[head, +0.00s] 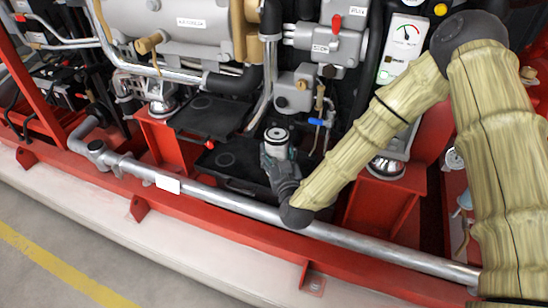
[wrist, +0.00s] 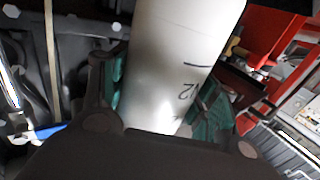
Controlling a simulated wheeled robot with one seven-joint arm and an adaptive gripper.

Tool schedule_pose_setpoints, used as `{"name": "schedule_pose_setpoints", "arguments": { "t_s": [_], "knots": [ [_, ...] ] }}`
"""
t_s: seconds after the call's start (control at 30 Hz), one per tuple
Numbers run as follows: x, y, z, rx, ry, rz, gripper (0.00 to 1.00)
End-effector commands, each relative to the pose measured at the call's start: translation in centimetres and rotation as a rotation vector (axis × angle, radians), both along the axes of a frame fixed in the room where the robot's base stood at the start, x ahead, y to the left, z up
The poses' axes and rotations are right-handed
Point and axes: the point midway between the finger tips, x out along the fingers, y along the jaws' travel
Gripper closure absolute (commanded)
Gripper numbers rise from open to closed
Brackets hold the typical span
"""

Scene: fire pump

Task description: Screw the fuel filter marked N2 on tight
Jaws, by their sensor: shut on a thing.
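A white cylindrical fuel filter (head: 277,143) stands roughly upright in my gripper (head: 279,158), low in front of the engine. Its round grey top end shows uncovered in the head view. In the wrist view the filter (wrist: 170,60) fills the middle, with a short dark line and an upside-down marking that looks like N2. My gripper (wrist: 160,105) is shut on it, one green-padded finger on each side. The filter's upper end runs out of the wrist view. I cannot make out its threaded mount in either view.
A dark flat tray (head: 226,160) lies behind and left of the filter. Grey housings (head: 293,92) and a blue-handled valve (head: 318,122) are close behind it. A silver pipe (head: 225,198) and the red frame rail (head: 200,225) run along the front.

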Motion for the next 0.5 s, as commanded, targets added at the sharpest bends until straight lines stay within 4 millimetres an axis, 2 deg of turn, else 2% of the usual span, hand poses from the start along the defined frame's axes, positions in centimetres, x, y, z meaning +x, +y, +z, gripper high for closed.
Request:
{"name": "schedule_pose_setpoints", "arguments": {
  "t_s": [0.5],
  "knots": [
    [3.7,-1.1,0.1,0.001,-0.004,0.000,0.80]
  ]
}}
